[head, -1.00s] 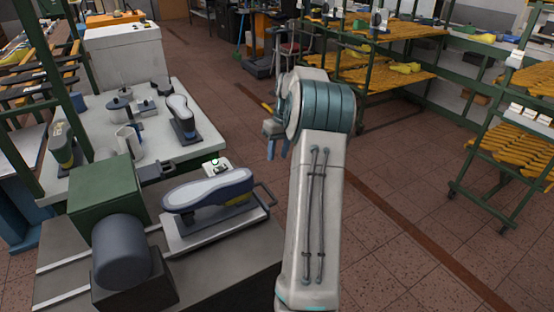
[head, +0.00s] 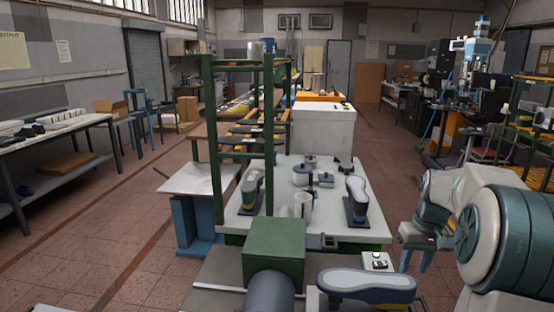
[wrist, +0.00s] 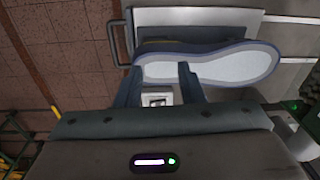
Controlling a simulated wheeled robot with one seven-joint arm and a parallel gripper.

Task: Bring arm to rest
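A shoe last (head: 366,279) with a pale sole and dark blue rim lies sole up on the machine, left of my gripper in the head view. My arm (head: 500,240) is folded at the right edge.
A white table (head: 330,220) with more lasts stands behind the green machine block (head: 275,250). A green rack (head: 215,150) stands at its left. Floor is open right of the table.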

